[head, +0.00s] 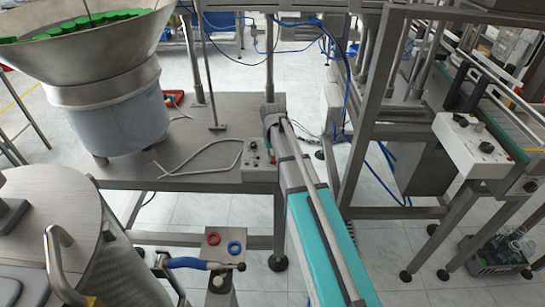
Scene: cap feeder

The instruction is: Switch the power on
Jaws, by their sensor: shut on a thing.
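A small grey control box (257,163) with small dark knobs on its face sits at the front right edge of the steel table. My arm reaches up from the bottom of the head view, and its wrist end is right beside this box. My gripper (270,146) is at the box's upper right, shut on what appears to be a knob there. Its fingertips are small and partly hidden by my arm, so the exact hold and the switch's position cannot be made out.
A bowl feeder (105,80) with green caps stands on the steel table (215,110) at left. A second control box (470,145) is on the frame at right. A pedestal with red and blue rings (235,247) stands below. A steel tank (60,215) fills the lower left.

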